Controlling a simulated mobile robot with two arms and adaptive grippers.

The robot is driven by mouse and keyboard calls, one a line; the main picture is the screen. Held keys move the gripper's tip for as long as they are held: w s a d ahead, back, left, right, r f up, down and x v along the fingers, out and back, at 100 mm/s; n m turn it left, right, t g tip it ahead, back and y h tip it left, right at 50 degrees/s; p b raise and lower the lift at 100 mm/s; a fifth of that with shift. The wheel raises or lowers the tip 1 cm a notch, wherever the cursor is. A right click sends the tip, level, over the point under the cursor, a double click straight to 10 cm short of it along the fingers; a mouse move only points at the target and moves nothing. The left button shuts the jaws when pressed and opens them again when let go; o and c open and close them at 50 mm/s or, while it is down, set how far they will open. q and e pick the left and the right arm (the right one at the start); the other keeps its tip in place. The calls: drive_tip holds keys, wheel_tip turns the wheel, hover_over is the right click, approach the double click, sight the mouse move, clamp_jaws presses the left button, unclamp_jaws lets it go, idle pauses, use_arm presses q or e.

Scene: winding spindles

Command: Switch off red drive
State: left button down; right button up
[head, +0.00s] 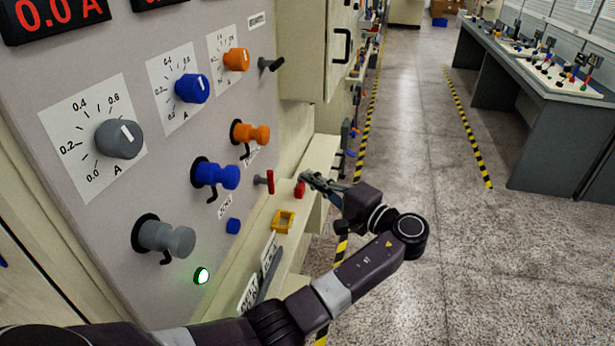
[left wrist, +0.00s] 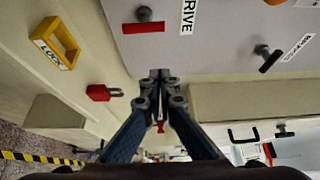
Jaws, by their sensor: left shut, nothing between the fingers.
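The red drive switch is a red bar handle (head: 270,181) on a short stem on the grey panel. In the left wrist view the red handle (left wrist: 143,27) lies beside the word DRIVE, above and left of my fingertips. My left gripper (head: 305,178) is shut and empty, just right of the red handle in the head view and apart from it. Its closed tips (left wrist: 160,75) show in the left wrist view. My right gripper is out of view.
A red padlock (left wrist: 103,92) and yellow LOCK frame (left wrist: 69,57) sit close by on the cream ledge. A black handle (left wrist: 270,60) is on the panel. Orange, blue and grey knobs (head: 119,139) and plugs stand out from it. Open floor (head: 430,230) lies right.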

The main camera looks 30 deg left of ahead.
sight(271, 182)
use_arm(q)
drive_tip(key=s+a+p, duration=0.2)
drive_tip(key=a+p, duration=0.4)
drive_tip(key=a, duration=0.1)
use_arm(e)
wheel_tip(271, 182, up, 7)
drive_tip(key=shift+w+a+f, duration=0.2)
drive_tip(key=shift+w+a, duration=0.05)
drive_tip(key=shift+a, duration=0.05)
use_arm(q)
drive_tip(key=shift+w+a, duration=0.1)
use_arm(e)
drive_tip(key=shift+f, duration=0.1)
